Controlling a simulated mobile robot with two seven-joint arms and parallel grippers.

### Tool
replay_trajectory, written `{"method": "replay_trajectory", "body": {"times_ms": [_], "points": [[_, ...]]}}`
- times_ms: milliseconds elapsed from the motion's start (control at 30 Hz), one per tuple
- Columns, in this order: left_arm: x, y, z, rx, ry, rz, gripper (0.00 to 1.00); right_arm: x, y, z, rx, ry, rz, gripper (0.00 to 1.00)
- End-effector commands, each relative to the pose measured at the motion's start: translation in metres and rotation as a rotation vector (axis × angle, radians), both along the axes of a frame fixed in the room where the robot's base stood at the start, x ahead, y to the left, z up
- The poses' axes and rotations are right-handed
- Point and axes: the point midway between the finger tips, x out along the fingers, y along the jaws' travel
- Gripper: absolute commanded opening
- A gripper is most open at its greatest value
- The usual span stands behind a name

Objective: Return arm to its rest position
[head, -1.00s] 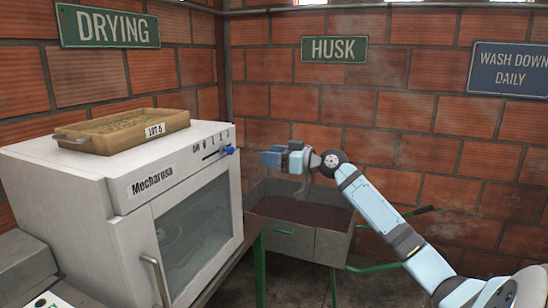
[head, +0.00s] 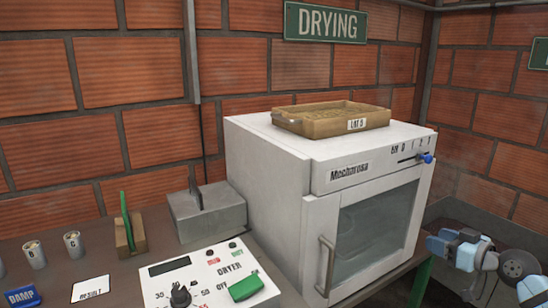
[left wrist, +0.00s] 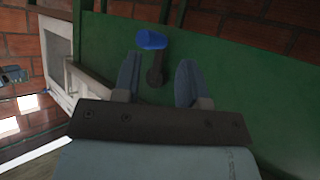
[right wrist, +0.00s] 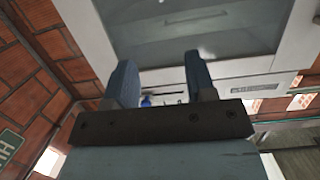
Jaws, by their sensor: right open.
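My right gripper (head: 437,246) is at the lower right of the head view, in front of the dryer's right side. In the right wrist view its two fingers (right wrist: 161,72) stand apart with nothing held between them. Beyond them is the white dryer front, with a small blue knob low between the fingers. My left gripper is outside the head view. In the left wrist view its fingers (left wrist: 157,82) are apart. A dark lever with a blue knob (left wrist: 151,39) shows between and beyond them, with a visible gap on each side.
The white dryer (head: 265,150) stands on the bench with a wooden tray (head: 292,128) on top. A control panel (head: 210,278), a grey metal box (head: 208,212) and small cups (head: 73,243) are to its left. A green surface (left wrist: 240,100) fills much of the left wrist view.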

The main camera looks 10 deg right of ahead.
Motion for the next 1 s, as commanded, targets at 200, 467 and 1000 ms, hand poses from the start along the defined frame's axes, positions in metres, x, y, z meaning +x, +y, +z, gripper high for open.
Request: {"method": "replay_trajectory", "body": {"times_ms": [200,467,1000], "points": [[0.000,0.000,0.000,0.000,0.000,0.000,0.39,-0.061,0.095,-0.133,-0.034,0.153,-0.003,0.51],[0.000,0.000,0.000,0.001,0.000,0.000,0.39,-0.162,0.207,-0.221,-0.056,0.260,-0.014,0.51],[0.000,0.001,0.044,0.005,-0.005,0.001,0.39,-0.264,0.303,-0.200,-0.064,0.309,-0.064,0.51]]}}
